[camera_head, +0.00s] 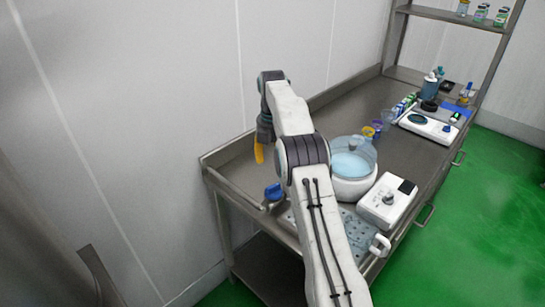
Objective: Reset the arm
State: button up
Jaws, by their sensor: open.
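My white arm reaches up over the metal bench (234,172) and bends down at its far end. My gripper (259,153) hangs from it, pointing down near the bench's left end, with an orange-yellow part showing at its tip. The jaws are open. The view is too small to show both fingers clearly. I see nothing held. My arm hides part of the bench behind and below it.
A white round device with a clear bluish bowl (352,160) stands right of my arm, beside a white control box (387,201). A blue item (274,192) is at the bench's front left. A white instrument (428,127) and bottles stand farther back. Green floor (480,220) lies open at right.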

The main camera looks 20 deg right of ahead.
jog(key=shift+r, duration=0.25)
jog(key=shift+r, duration=0.1)
dwell(0.4)
jog(key=s+a+r+m+t, duration=0.1)
jog(key=s+a+r+m, duration=0.35)
jog(key=s+r, duration=0.3)
jog(key=s+a+r+m+t, duration=0.1)
jog(key=s+a+r+m, duration=0.2)
jog(key=s+r+m, duration=0.4)
jog(key=s+a+f+m+t, duration=0.1)
jog(key=s+f+m, duration=0.1)
jog(key=s, duration=0.5)
jog(key=s+a+f+m, duration=0.2)
jog(key=s+m, duration=0.2)
jog(key=s, duration=0.4)
jog(key=s+a+f+m+t, duration=0.1)
jog(key=s+f+m, duration=0.1)
jog(key=s, duration=0.6)
jog(key=shift+s+a+f+m+t, duration=0.15)
jog(key=shift+a+f+m+t, duration=0.15)
jog(key=shift+m, duration=0.15)
